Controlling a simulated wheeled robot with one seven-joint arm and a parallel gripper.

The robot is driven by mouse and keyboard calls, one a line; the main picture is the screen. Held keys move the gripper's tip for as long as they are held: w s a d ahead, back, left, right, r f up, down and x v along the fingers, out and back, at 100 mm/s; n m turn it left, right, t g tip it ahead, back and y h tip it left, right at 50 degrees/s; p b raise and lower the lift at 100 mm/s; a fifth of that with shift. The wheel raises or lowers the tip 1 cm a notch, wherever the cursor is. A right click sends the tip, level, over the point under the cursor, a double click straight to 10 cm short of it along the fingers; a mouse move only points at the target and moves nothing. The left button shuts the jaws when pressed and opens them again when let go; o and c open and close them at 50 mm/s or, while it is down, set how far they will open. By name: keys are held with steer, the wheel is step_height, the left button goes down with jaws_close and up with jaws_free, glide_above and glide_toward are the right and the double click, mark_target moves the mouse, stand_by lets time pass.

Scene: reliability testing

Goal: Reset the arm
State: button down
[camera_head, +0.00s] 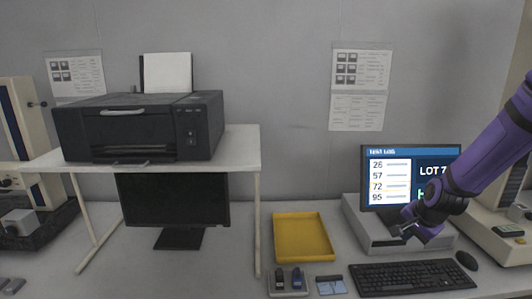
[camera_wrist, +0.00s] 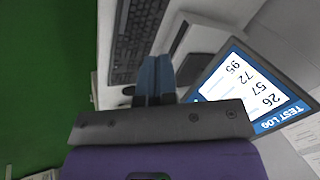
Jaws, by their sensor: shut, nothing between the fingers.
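My purple arm reaches in from the right in the head view. My gripper (camera_head: 408,231) is in front of the lit monitor (camera_head: 390,184), above the back of the keyboard (camera_head: 415,275). In the wrist view my gripper (camera_wrist: 153,62) shows its two fingers side by side, shut with nothing between them. The monitor (camera_wrist: 262,92) appears turned on its side at the right there, and the keyboard (camera_wrist: 135,38) lies beyond the fingertips. My arm and gripper hide the lower right of the monitor screen.
A grey box (camera_head: 365,240) sits under the monitor. A yellow tray (camera_head: 277,256) and a small holder (camera_head: 289,291) stand left of the keyboard. A mouse (camera_head: 466,260) lies right. A black printer (camera_head: 140,128) stands on a white raised shelf (camera_head: 245,153) over a dark monitor (camera_head: 175,201).

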steer(key=s+a+r+n+h, duration=0.1)
steer(key=s+a+r+n, duration=0.15)
steer(key=r, duration=0.35)
steer(key=s+a+r+n, duration=0.1)
steer(key=s+r+n, duration=0.15)
steer(key=r, duration=0.25)
steer(key=s+a+r+n, duration=0.2)
steer(key=s+r, duration=0.5)
steer(key=s, duration=0.4)
steer(key=s+a+r+n, duration=0.3)
steer(key=s+r, duration=0.5)
steer(key=s, duration=0.4)
steer(key=shift+s+n, duration=0.25)
steer(key=shift+n, duration=0.45)
